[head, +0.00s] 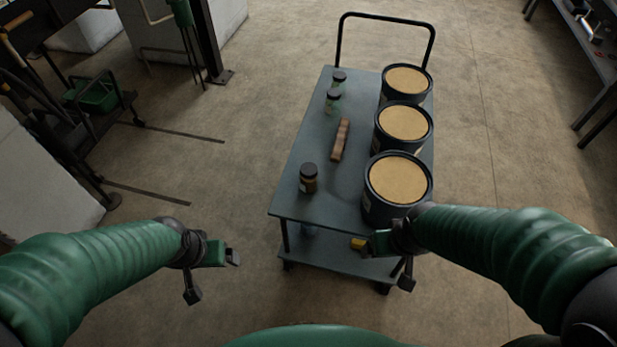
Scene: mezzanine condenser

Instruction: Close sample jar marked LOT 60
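A small brown jar (308,184) with a dark top stands upright near the front left of the cart's top deck. Two clear greenish jars stand farther back along the left edge: a nearer jar (333,104) and a farther jar (339,82), both with dark tops. No lot marking is legible, so I cannot tell which is LOT 60, nor whether the lids are fully closed. My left gripper (214,275) is open and empty, left of the cart. My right gripper (389,264) is open and empty, in front of the cart's front right corner.
The grey cart (289,203) has a black push handle (387,18) at its far end. Three black buckets (370,207) with tan contents line its right side. A brown block (341,139) lies mid-deck. A yellow item (358,244) shows low at the front.

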